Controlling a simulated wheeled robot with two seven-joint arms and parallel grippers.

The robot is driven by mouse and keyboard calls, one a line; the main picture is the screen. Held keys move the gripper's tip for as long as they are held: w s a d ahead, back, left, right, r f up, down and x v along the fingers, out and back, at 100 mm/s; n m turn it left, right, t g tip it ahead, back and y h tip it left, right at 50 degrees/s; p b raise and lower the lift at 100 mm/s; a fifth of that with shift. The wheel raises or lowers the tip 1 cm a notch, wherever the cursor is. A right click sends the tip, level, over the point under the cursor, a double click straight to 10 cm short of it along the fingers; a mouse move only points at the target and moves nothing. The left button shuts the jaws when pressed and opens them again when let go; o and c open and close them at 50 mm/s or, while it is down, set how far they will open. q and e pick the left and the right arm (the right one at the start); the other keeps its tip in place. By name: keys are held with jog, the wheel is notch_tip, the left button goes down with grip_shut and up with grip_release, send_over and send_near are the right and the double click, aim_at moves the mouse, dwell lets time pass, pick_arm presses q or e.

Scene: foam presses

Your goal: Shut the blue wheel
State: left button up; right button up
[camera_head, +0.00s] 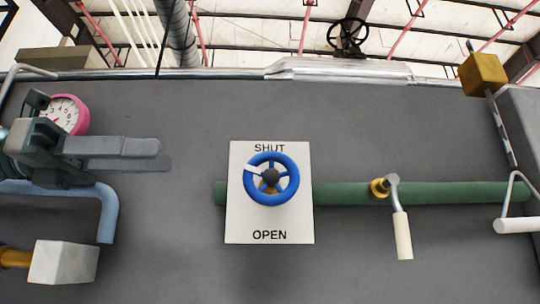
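The blue wheel (290,194) is mounted in front of a white plate (240,222) marked SHUT above and OPEN below. It has a dark hub, and a small white mark shows at the upper left of its rim. My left gripper (150,148) comes in from the left and points right, well to the left of the wheel and apart from it. It is seen side-on, with a grey shape just below its finger, so its opening cannot be told. My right gripper is not in view.
A green pipe (345,194) runs behind the plate to the right. A crank with a white handle (403,236) stands right of the wheel. A pink-rimmed gauge (66,113), a light blue pipe (108,215) and a white block (62,262) are at left. Bare grey panel lies between my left gripper and the plate.

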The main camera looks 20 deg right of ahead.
aim_at(253, 157)
pick_arm(q)
jog(key=p+x, duration=0.6)
jog(key=x, duration=0.9)
jog(key=shift+s+d+r, duration=0.15)
jog(key=shift+s+d, duration=0.15)
jog(key=shift+d, duration=0.05)
jog(key=shift+s+d+p, duration=0.1)
jog(key=shift+d+p, duration=0.35)
jog(key=shift+d, duration=0.1)
grip_shut()
